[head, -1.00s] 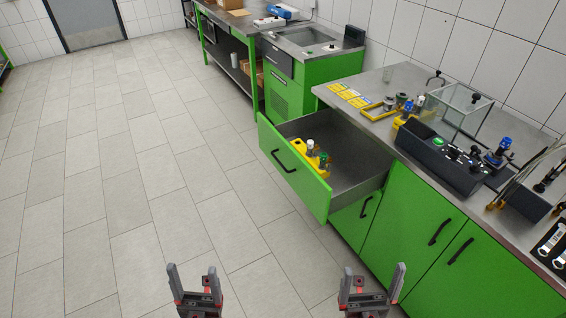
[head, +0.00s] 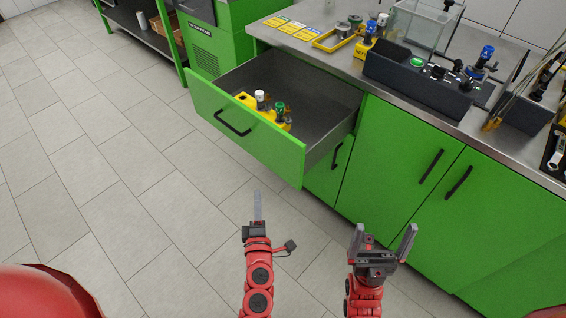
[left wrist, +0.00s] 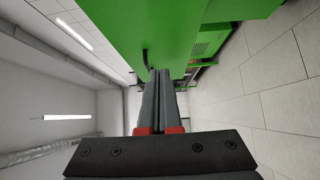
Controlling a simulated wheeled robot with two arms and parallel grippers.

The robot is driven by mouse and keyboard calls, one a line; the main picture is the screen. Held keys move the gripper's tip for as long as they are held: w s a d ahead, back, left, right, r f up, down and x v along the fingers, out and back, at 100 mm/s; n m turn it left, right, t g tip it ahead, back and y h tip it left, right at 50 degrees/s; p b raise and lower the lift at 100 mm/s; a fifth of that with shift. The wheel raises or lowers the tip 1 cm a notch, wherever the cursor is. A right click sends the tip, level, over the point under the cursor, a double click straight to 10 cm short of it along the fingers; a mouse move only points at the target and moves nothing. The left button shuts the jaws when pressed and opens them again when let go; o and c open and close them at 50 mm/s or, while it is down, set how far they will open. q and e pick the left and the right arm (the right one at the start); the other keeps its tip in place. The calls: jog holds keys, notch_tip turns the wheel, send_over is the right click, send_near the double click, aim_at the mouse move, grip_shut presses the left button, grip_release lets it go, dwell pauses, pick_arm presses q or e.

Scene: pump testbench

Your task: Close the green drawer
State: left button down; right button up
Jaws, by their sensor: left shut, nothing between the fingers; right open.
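The green drawer (head: 223,128) is pulled far out of the green cabinet under the workbench. Its front has a black bar handle (head: 232,124). Inside lies a yellow holder (head: 247,100) with several fittings, among them one with a white cap and one with a green cap. My left gripper (head: 257,205) is shut and empty, in front of and below the drawer, apart from it in the head view. In the left wrist view its closed fingers (left wrist: 160,95) point towards a green panel (left wrist: 180,30). My right gripper (head: 385,242) is open and empty, in front of the cabinet doors.
The steel worktop (head: 420,110) above carries a yellow tray (head: 335,40), a dark control box (head: 425,85), a glass tank (head: 418,22) and tools at the right. Another green cabinet (head: 205,50) stands behind the drawer. Tiled floor (head: 110,170) at the left is clear.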

pick_arm(q)
jog(key=d, duration=0.1)
jog(key=p, duration=0.2)
send_near(271, 154)
jog(key=w+a, duration=0.2)
jog(key=w, duration=0.3)
jog(key=shift+w+d, duration=0.45)
jog(key=shift+d, duration=0.05)
jog(key=shift+b, duration=0.3)
